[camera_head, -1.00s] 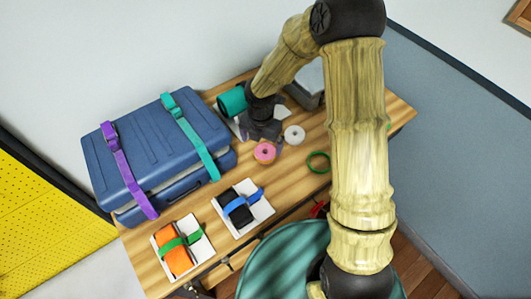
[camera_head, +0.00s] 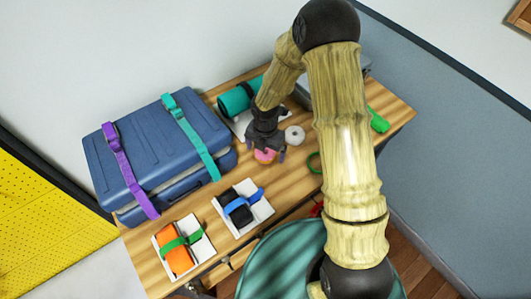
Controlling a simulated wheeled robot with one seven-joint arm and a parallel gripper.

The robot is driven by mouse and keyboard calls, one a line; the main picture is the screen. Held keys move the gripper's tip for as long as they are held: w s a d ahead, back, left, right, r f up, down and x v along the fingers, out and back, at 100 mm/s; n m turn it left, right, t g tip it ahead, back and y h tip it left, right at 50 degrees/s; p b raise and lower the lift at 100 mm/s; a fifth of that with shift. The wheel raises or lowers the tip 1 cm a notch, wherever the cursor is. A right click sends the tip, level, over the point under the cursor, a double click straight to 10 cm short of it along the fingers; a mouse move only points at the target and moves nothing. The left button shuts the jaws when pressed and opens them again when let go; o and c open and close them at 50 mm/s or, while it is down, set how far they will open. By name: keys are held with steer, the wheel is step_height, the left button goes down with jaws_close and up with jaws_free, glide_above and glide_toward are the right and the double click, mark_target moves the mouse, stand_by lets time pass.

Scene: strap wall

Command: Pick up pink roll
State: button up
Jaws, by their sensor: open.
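The pink roll (camera_head: 264,157) sits on the wooden table, right of the blue suitcase. My gripper (camera_head: 266,153) is open and right over it, with its fingers around or just above the roll. The gripper body hides the back part of the roll. I cannot tell whether the fingers touch it.
A grey-white roll (camera_head: 295,135) stands close on the right, and a green ring (camera_head: 314,162) lies farther right. The blue suitcase (camera_head: 160,145) is at the left. A teal roll (camera_head: 235,100) is behind. White trays (camera_head: 264,211) stand in front.

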mark_target(265, 151)
steer(key=shift+c, duration=0.3)
steer(key=c, duration=0.7)
steer(key=shift+r, duration=0.15)
step_height(265, 151, up, 10)
stand_by(0.3)
